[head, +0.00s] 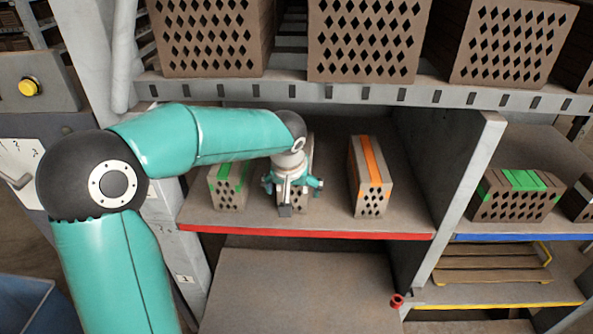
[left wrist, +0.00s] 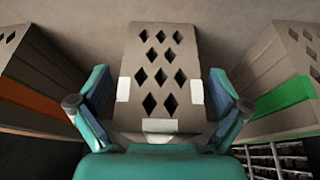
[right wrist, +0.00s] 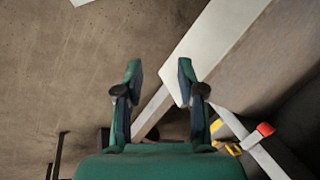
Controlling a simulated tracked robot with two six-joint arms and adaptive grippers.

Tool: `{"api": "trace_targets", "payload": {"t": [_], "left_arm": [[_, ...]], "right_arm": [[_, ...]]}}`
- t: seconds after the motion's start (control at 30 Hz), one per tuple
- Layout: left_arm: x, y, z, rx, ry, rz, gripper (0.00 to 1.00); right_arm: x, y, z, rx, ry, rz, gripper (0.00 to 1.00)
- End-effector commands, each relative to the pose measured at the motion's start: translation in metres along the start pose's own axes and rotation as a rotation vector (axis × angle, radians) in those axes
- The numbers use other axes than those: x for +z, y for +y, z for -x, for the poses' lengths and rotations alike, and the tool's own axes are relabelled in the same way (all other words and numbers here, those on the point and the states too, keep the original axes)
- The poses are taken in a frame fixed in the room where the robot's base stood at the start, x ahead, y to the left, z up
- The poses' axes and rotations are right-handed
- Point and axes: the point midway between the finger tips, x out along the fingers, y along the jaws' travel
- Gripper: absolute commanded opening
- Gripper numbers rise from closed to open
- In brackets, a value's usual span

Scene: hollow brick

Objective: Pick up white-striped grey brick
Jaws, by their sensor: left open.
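The white-striped grey brick stands between my open left gripper's (head: 292,188) fingers in the left wrist view, where its holed face (left wrist: 160,60) and white stripe patches show. The fingers (left wrist: 160,105) lie on both sides of its near end; I cannot tell whether they touch it. In the head view the arm and gripper hide most of this brick (head: 300,204), the middle one on the red-edged shelf (head: 330,226). My right gripper (right wrist: 157,85) is open and empty in the right wrist view, away from the brick.
A green-striped grey brick (head: 226,192) stands left of it and an orange-striped one (head: 369,183) right. Large brown bricks (head: 368,42) fill the shelf above. A divider (head: 462,195) separates a green-striped brown brick (head: 515,194). Shelf room is free right of the orange-striped brick.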

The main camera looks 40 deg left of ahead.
Motion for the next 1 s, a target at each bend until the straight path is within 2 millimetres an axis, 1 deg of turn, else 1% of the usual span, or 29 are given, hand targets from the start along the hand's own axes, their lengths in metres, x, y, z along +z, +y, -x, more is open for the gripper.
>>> {"api": "trace_targets", "payload": {"t": [0.1,0.27,0.3,0.67,0.8,1.0], "left_arm": [[0.0002,-0.0002,-0.0055,0.001,0.000,0.000,1.00],[0.0001,-0.0001,-0.0054,0.001,0.001,0.000,1.00],[0.0001,-0.0001,-0.0054,0.001,0.001,0.000,0.98],[0.0009,-0.0004,-0.0061,0.000,-0.002,0.000,0.38],[0.0015,-0.0005,-0.0068,-0.001,-0.004,0.000,0.15],[0.0026,-0.0007,-0.0081,-0.002,-0.007,-0.001,0.12]], "right_arm": [[0.0000,0.0000,0.0000,0.000,0.000,0.000,0.39],[0.0000,0.0000,0.0000,0.000,0.000,0.000,0.39],[0.0000,0.0000,0.0000,0.000,0.000,0.000,0.39],[0.0000,0.0000,-0.0002,0.000,0.000,0.000,0.39],[0.0000,0.0001,-0.0003,0.000,0.000,0.000,0.39],[0.0000,0.0002,-0.0006,0.000,0.000,0.000,0.39]]}}
